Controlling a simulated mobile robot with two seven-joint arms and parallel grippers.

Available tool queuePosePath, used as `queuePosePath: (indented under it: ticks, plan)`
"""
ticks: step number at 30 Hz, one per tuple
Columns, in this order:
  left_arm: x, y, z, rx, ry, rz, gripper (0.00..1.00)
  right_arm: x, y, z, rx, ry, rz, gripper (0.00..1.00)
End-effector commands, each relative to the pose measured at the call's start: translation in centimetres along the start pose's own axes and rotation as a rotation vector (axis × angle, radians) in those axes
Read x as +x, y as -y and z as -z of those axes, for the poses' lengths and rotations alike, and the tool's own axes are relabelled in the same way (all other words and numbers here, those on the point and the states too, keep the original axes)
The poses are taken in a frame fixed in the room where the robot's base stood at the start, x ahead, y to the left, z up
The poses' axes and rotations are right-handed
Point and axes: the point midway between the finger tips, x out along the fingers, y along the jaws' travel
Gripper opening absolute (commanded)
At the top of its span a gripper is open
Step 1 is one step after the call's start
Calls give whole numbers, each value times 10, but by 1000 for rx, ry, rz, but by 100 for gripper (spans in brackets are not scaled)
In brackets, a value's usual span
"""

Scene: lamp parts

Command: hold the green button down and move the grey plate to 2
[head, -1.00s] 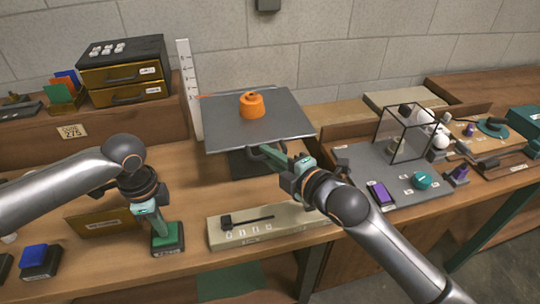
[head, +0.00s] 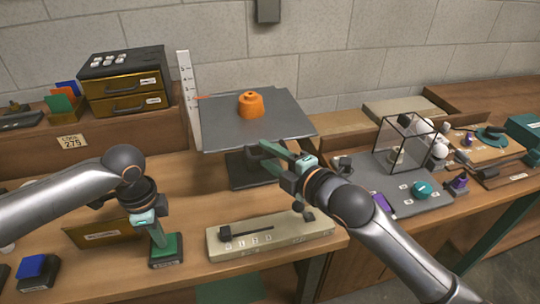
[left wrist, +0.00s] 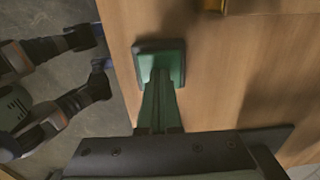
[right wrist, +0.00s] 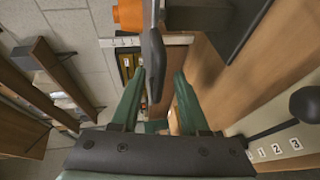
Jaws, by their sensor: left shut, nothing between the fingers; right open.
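The grey plate (head: 290,120) stands level on a dark stand, with an orange part (head: 250,104) on top. An upright white scale (head: 187,90) is beside its left edge, with an orange pointer (head: 203,97); its numbers are too small to read. My left gripper (head: 158,238) is shut and empty, its tips down on the green button (head: 172,250); how deep it is pressed is unclear. My right gripper (head: 266,155) is open at the plate's front edge. In the right wrist view, the plate's dark handle (right wrist: 153,62) lies between the open fingers (right wrist: 157,95).
A beige console (head: 290,233) with a black lever and number labels lies below my right arm. A blue button (head: 32,265) is at the left. A grey board (head: 430,205) with a wire-frame box is at the right. Brown drawers (head: 125,85) stand behind.

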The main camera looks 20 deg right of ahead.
Motion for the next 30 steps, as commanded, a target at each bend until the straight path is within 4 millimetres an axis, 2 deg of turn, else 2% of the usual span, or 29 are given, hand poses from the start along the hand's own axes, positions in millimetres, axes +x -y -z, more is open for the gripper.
queuePosePath:
  ticks: [1,5,12,18,30]
  plan:
    - [6,-4,0,3,3,-13,0,-1,1,0,0,0,0,45]
    - [6,-4,0,3,3,-13,0,-10,2,0,-2,0,1,45]
    - [6,-4,0,2,3,-12,0,-48,2,0,-4,1,2,45]
    - [6,-4,0,2,3,-13,0,-71,1,0,-2,1,0,45]
    - [6,-4,0,2,3,-13,0,-76,0,0,-1,0,-2,45]
